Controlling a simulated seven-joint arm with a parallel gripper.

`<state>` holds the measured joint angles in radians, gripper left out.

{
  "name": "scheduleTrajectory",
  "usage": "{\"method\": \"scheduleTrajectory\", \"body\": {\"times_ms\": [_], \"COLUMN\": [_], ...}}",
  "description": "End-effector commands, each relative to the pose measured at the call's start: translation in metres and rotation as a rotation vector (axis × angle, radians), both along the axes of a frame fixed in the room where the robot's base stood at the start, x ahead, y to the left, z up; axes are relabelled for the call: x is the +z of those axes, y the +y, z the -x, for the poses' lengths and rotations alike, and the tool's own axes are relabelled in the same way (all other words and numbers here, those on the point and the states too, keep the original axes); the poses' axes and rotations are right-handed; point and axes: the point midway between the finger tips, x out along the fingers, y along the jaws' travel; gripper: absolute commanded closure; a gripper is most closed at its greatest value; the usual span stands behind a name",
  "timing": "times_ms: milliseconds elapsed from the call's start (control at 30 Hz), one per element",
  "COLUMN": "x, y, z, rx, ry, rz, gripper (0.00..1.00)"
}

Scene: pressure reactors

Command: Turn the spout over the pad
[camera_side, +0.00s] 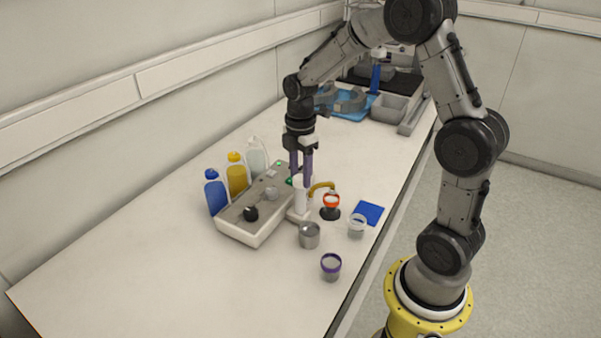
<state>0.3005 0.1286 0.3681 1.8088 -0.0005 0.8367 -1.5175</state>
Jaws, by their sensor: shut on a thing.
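The spout (322,186) is a curved, gold-coloured tube. It comes off the top of a white post (300,205) and points right, its tip over or close to a cup with an orange rim (331,201). The blue square pad (368,213) lies flat on the bench, right of that cup, and the spout's tip is left of it. My gripper (301,180) points down at the top of the post with its purple fingers shut on the spout at its root. The fingers hide the exact contact.
A grey-topped box with knobs (245,228) stands left of the post, with blue, yellow and white bottles (237,175) behind it. A metal cup (309,235), a clear cup (357,226) and a purple-rimmed cup (330,266) stand in front. The bench's left front is clear.

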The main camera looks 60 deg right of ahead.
Motion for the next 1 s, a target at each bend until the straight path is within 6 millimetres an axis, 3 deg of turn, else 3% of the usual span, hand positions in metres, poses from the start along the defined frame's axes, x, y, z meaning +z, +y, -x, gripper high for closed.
{"method": "scheduleTrajectory", "body": {"times_ms": [667, 700, 833, 1000], "x": [0.0024, 0.0024, 0.0017, 0.0009], "y": [0.0002, 0.0002, 0.0002, 0.0001], "z": [-0.0014, -0.0015, -0.0010, -0.0006], "rx": [0.058, 0.058, 0.057, 0.055], "ry": [-0.006, -0.006, -0.004, -0.002], "rz": [0.001, 0.001, 0.000, 0.000], "gripper": [1.00, 0.46, 0.23, 0.23]}}
